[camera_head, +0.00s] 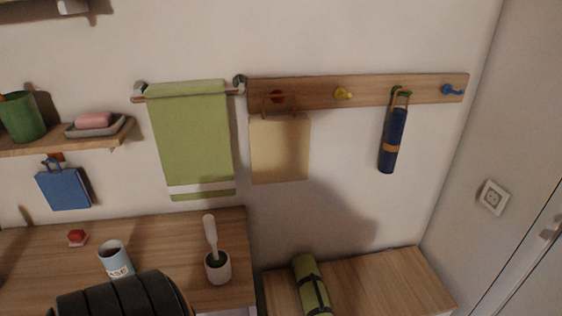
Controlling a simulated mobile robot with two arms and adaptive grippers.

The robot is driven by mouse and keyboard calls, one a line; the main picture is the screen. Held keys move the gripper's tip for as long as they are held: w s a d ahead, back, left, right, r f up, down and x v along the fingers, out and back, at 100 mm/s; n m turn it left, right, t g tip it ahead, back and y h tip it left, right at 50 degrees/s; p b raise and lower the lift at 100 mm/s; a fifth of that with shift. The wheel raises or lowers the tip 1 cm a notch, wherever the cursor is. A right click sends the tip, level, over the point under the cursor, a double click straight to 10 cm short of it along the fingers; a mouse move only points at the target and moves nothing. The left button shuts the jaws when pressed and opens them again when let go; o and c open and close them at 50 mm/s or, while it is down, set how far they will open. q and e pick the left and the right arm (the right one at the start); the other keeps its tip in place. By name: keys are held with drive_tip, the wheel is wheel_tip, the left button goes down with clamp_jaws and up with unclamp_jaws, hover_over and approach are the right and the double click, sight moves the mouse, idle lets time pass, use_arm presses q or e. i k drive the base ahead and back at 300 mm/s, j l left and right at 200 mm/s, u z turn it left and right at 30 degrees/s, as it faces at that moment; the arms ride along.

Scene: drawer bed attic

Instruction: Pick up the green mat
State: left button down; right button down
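The green mat (305,269) is rolled up with dark straps around it. It lies on the low wooden bench top (390,283) at the bottom centre-right of the head view, with its length running toward me and its near end cut off by the picture's lower edge. Neither of my grippers shows in this view. A dark ribbed rounded shape at the bottom left covers part of the wooden counter; I cannot tell for sure what it is.
Left of the mat, a wooden counter (165,240) holds a mug (115,258), a brush in a white holder (217,267) and a small red item (77,237). A green towel (192,135), cream bag (279,150) and blue umbrella (393,142) hang above. The bench right of the mat is clear.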

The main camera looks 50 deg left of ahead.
sight(314, 300)
drive_tip(key=u, duration=1.25)
drive_tip(key=l+z, duration=0.1)
drive_tip(key=l, duration=0.5)
drive_tip(key=k, duration=0.05)
